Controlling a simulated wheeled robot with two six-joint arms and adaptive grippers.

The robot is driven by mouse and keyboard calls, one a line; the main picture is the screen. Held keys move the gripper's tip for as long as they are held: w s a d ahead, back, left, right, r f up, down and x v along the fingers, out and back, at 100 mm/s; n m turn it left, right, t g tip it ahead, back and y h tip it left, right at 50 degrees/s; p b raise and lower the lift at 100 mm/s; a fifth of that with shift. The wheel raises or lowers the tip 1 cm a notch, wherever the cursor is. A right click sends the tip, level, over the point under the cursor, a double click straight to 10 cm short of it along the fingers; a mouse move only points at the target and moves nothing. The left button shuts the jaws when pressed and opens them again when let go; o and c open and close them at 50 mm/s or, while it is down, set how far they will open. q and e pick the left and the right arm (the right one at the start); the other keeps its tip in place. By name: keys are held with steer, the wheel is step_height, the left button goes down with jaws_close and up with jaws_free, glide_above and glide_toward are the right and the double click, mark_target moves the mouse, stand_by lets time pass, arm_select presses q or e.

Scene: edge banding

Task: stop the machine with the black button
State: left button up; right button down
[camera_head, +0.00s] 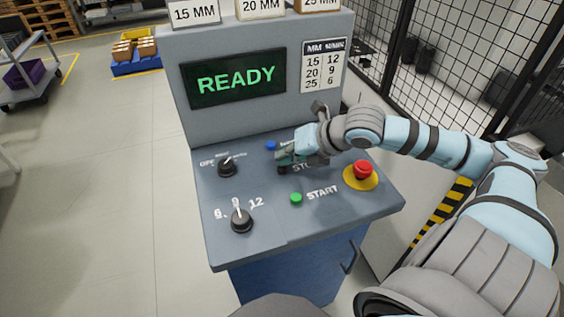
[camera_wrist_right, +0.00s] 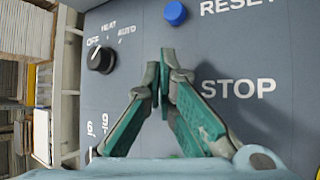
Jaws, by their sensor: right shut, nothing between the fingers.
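My right gripper (camera_head: 284,162) is over the control panel, beside the STOP lettering (camera_head: 303,167), with its fingers closed together and empty. In the right wrist view the green-padded fingers (camera_wrist_right: 167,58) meet at their tips, left of the STOP word (camera_wrist_right: 240,88) and below the blue RESET button (camera_wrist_right: 175,13). A small dark spot, seemingly the black button (camera_head: 282,170), shows just under the fingers in the head view. In the wrist view the fingers hide it. I cannot tell whether they touch it. The screen (camera_head: 235,79) reads READY in green. My left gripper is not in view.
A green START button (camera_head: 296,198) and a red emergency button (camera_head: 363,169) on a yellow disc are close by. Two black knobs, the upper (camera_head: 227,168) and the lower (camera_head: 242,220), stand at the left. A mesh fence (camera_head: 450,60) is behind at right.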

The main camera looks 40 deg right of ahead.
steer(key=shift+r, duration=0.35)
step_height(320, 180, up, 5)
steer(key=p, duration=0.4)
steer(key=shift+r+p, duration=0.1)
steer(key=shift+p, duration=0.25)
stand_by(0.6)
